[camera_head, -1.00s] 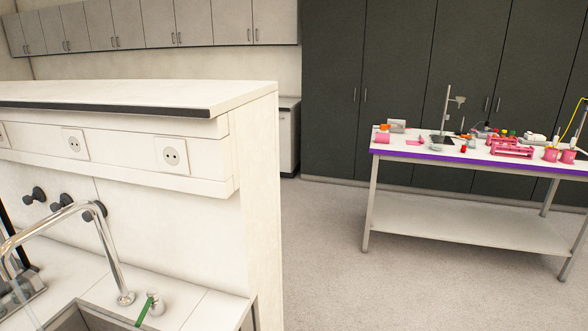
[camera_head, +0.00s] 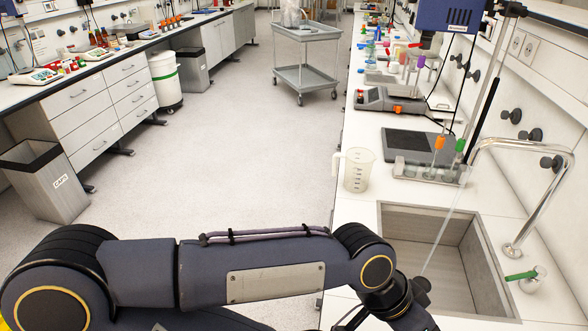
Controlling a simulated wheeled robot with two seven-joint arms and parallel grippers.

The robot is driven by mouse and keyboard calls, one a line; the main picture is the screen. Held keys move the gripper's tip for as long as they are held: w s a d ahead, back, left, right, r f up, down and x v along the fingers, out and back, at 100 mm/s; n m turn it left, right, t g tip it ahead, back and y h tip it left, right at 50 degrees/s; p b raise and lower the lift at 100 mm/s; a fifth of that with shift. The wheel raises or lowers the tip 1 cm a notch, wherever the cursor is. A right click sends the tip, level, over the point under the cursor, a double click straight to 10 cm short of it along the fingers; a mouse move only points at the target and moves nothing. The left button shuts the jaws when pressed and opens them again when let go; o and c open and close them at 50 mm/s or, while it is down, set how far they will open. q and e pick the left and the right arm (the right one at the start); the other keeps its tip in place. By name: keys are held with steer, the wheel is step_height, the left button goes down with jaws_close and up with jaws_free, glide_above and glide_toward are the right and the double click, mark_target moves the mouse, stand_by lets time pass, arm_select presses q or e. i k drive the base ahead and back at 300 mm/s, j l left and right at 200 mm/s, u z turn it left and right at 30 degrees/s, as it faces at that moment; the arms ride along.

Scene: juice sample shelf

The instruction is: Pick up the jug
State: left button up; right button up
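My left arm crosses the bottom of the picture from the left. Its wrist reaches over the sink's front edge, in front of the jug and apart from it. The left gripper's fingers are below the picture's edge. My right gripper is not in view.
The sink (camera_head: 478,219), with a curved tap (camera_head: 535,205), lies right of the jug. A dark flat plate (camera_head: 415,145) and a rack (camera_head: 427,173) stand behind. A cart (camera_head: 303,58) stands on the open floor.

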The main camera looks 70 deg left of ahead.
mark_target(359, 160)
steer(key=u, duration=2.05)
steer(key=i+j, duration=0.1)
steer(key=j, duration=0.35)
steer(key=j+z, duration=0.1)
steer(key=j, duration=0.4)
steer(key=i+j+z, duration=0.1)
steer(key=j, duration=0.4)
steer(key=i+j+z, duration=0.2)
steer(key=i+j, duration=0.2)
steer(key=j, duration=0.25)
steer(key=i+j+z, duration=0.1)
steer(key=j, duration=0.25)
steer(key=i+j, duration=0.3)
steer(key=i+j+z, duration=0.25)
steer(key=i, duration=0.45)
steer(key=l, duration=0.1)
